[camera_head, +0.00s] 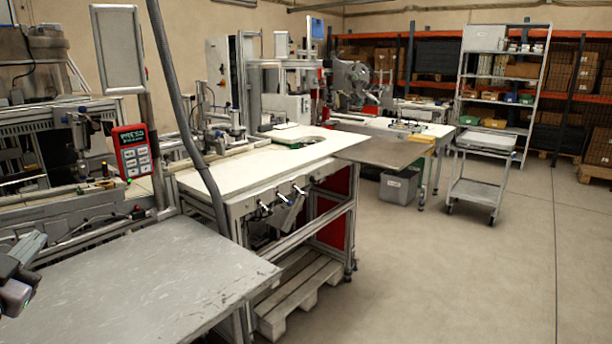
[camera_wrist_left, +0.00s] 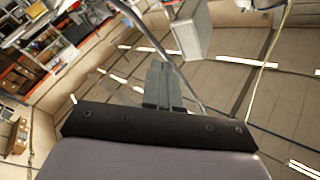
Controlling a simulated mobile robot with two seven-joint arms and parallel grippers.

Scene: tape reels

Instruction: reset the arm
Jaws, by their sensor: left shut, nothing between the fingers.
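My left gripper (camera_head: 30,247) shows at the left edge of the head view, partly cut off by the frame. It is beside the worn grey metal table (camera_head: 150,285), and its height over the tabletop is hard to judge. In the left wrist view its two grey fingers (camera_wrist_left: 163,72) are together, with nothing between them. That view is tilted and shows ceiling, lights and shelving beyond the fingers. My right gripper is in neither view.
A white-topped workbench (camera_head: 240,170) stands beyond the grey table. A red control panel (camera_head: 133,150) and a grey hose (camera_head: 183,120) rise at the table's far side. A wheeled shelf cart (camera_head: 475,190) stands farther right. The concrete floor (camera_head: 440,280) at right is clear.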

